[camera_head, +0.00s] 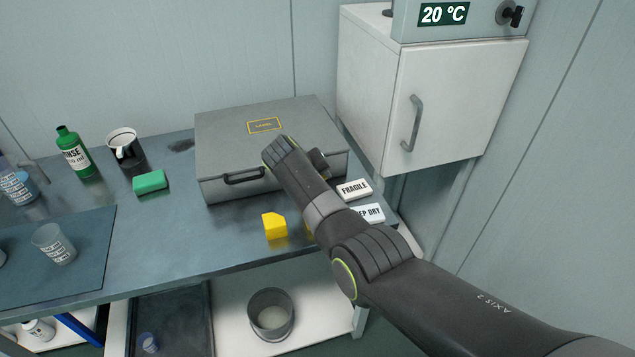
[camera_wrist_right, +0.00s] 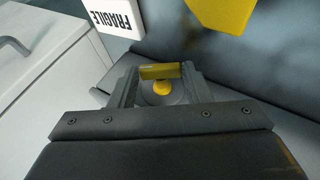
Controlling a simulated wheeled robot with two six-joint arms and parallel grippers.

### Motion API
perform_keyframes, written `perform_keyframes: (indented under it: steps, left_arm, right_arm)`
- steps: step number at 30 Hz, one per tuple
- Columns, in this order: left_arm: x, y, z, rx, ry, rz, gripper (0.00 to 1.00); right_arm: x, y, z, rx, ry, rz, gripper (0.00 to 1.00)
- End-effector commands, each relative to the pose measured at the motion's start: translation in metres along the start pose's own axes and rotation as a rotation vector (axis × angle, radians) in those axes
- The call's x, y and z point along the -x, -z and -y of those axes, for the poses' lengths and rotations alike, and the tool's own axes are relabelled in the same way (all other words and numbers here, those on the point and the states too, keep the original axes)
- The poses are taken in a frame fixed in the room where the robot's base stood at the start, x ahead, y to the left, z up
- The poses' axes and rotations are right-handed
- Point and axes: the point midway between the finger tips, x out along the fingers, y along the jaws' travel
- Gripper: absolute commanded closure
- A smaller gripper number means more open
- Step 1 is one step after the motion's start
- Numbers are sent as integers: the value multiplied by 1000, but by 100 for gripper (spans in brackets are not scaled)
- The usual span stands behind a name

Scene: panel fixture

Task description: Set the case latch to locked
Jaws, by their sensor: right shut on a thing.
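The grey case (camera_head: 230,135) lies closed on the bench, with a dark carry handle (camera_head: 245,176) on its front. My right arm crosses in front of the case's right part and hides the latch area and the fingers in the head view. In the right wrist view, my right gripper (camera_wrist_right: 162,84) is shut on a yellow latch bar (camera_wrist_right: 160,72), which sits on a round grey base between the fingers. I cannot read the latch's position. My left gripper is not in view.
A yellow block (camera_head: 274,226) and a white FRAGILE block (camera_head: 354,189) lie close to my right arm, with a KEEP DRY block (camera_head: 372,213) beside it. A green sponge (camera_head: 150,182), black mug (camera_head: 124,150) and green bottle (camera_head: 75,155) stand left. A white cabinet (camera_head: 450,100) is at right.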

Motion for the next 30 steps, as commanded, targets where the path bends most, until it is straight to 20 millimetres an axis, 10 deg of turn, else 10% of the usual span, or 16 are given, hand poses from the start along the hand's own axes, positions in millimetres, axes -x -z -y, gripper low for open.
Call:
perform_keyframes:
  steps: [20, 21, 30]
  left_arm:
    - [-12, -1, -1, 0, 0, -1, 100]
    - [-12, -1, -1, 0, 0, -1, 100]
    - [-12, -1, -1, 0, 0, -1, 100]
  right_arm:
    - [0, 0, 3, 30, -74, 1, 79]
    - [0, 0, 3, 30, -73, 1, 55]
    - [0, 0, 2, 30, -73, 1, 35]
